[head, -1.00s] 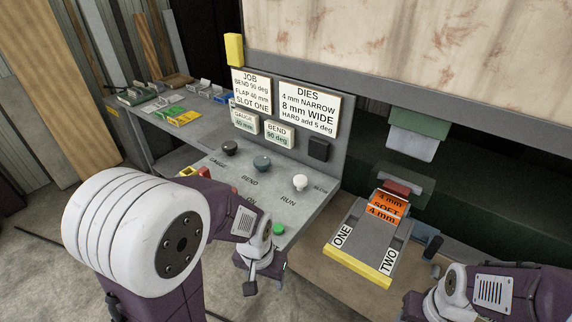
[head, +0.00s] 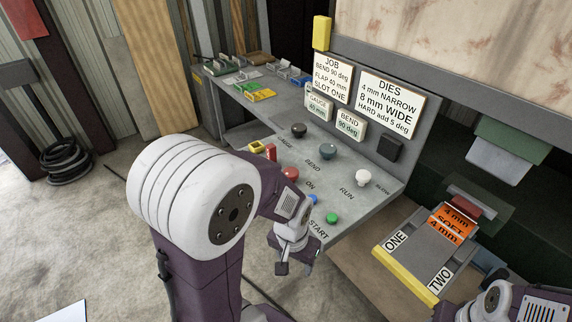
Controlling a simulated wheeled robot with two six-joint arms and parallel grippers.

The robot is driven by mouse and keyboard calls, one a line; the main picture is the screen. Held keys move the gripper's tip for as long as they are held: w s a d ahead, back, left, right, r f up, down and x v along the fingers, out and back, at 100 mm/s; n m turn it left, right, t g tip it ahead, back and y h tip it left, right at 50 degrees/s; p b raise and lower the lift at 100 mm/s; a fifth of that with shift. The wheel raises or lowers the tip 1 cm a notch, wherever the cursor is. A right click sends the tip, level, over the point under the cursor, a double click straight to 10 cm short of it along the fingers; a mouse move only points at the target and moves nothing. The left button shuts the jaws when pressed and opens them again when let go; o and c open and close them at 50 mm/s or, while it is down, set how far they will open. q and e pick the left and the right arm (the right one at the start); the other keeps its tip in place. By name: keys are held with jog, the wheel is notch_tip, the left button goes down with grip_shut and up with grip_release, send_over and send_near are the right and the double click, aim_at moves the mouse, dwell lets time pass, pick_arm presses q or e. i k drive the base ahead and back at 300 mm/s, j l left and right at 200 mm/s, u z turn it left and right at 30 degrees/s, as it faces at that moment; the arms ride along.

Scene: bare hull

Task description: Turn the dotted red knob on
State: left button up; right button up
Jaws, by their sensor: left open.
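A red knob (head: 290,174) sits on the sloping grey control panel (head: 345,178), just above the ON label. Its top is partly visible behind my left arm, and I cannot make out dots on it or how it is turned. My left gripper (head: 296,266) hangs in front of the panel's near edge, below the knob in the picture and apart from it. It is open and I see nothing in it. Part of my right arm shows at the bottom right, but its fingers are out of the picture.
The panel also has a black knob (head: 299,130), a grey-green knob (head: 327,151), a white knob (head: 362,177), a green button (head: 332,218) and a blue button (head: 312,198). A yellow-edged die block (head: 404,277) stands to the right. Open floor lies left.

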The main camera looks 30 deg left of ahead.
aim_at(292, 173)
jog(key=u, duration=1.05)
jog(key=i+j, duration=0.1)
jog(key=u, duration=0.05)
